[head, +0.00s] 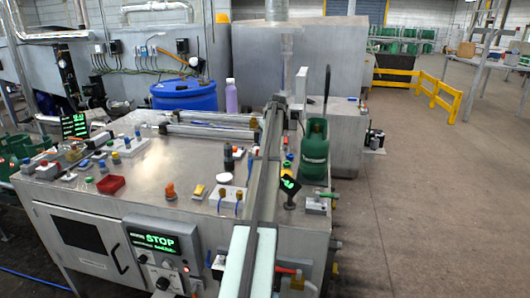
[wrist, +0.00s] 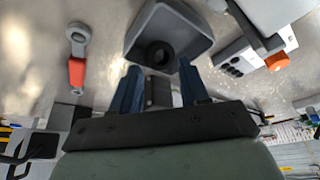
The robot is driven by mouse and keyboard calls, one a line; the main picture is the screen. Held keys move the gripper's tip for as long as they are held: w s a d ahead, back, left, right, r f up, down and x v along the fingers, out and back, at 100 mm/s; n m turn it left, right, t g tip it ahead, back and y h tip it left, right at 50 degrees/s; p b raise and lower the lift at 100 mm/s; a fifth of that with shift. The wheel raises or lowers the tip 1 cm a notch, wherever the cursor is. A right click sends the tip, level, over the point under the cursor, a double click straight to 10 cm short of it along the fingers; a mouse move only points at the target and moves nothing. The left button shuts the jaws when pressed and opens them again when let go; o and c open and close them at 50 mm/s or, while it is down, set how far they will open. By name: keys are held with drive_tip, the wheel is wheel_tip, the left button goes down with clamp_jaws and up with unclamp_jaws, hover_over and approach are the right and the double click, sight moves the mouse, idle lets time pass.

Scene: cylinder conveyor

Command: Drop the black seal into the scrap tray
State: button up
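The black seal (wrist: 160,56) is a dark ring in the wrist view. It shows inside the outline of a grey tray with raised walls (wrist: 186,24), close to the tray's near edge. I take this to be the scrap tray. My gripper (wrist: 159,66) has two blue fingers spread apart, one on each side of the seal in the picture. A gap shows between each finger and the ring. The fingertips overlap the tray's near edge in the view. I cannot make out my gripper, the seal or this tray in the head view.
A grey ring-ended part with a red end (wrist: 77,72) lies left of the tray. A box with black sockets (wrist: 238,58) and an orange knob (wrist: 277,62) are at right. The head view shows a red tray (head: 110,184), a conveyor rail (head: 262,170) and a green cylinder (head: 315,145).

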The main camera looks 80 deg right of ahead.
drive_tip(key=o, duration=0.3)
drive_tip(key=shift+o, duration=0.2)
drive_tip(key=shift+r, duration=0.1)
drive_tip(key=v, duration=1.3)
drive_tip(key=shift+r, duration=0.3)
drive_tip(key=shift+s+a, duration=0.1)
